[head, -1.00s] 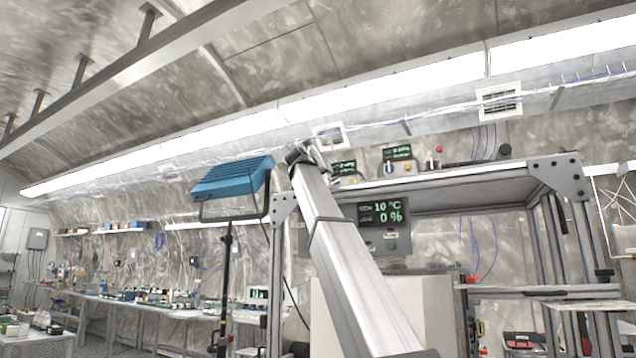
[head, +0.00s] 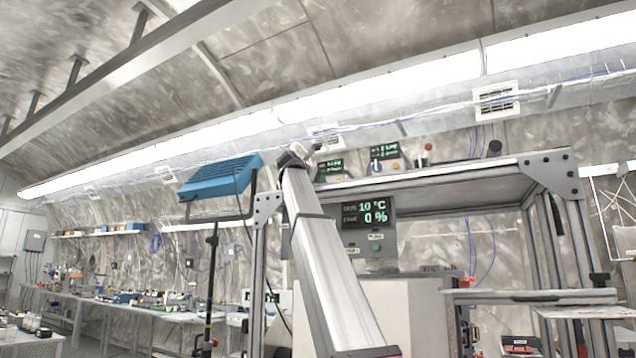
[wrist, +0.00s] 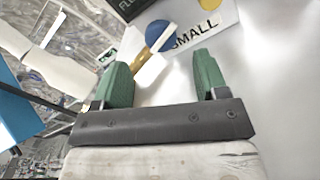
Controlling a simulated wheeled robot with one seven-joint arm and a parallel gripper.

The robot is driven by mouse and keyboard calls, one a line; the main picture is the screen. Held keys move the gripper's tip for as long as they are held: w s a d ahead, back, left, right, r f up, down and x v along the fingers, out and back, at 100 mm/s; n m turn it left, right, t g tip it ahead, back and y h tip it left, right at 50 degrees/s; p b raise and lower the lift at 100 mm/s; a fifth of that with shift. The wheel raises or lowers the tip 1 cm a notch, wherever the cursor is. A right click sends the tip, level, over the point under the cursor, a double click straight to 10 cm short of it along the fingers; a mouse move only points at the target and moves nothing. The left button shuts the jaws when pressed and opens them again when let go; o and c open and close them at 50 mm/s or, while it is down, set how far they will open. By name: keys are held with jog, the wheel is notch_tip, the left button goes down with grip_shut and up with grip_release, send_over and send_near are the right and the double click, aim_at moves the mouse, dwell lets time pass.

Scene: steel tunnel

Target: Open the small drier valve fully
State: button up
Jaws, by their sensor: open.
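In the wrist view, a round blue knob (wrist: 160,34) sits by a label reading SMALL (wrist: 195,34) on a pale panel. A brass-coloured piece (wrist: 140,60) and a white block (wrist: 151,70) extend from it toward the gap between my fingers. My gripper (wrist: 163,66) is open, with its green fingers apart and the white block near the left fingertip. I cannot tell whether they touch. In the head view, a small blue knob (head: 376,168) shows on a box above the frame; I cannot tell if it is the same one. My fingers are not clear there.
A metal frame with a top shelf (head: 450,176) stands ahead, with a display (head: 366,213) reading 10 °C and 0 % under it. A blue lamp (head: 218,178) on a stand is left of my arm. A dark label plate (wrist: 130,8) is near the knob.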

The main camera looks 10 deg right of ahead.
jog(key=shift+x, duration=2.55)
jog(key=c, duration=0.9)
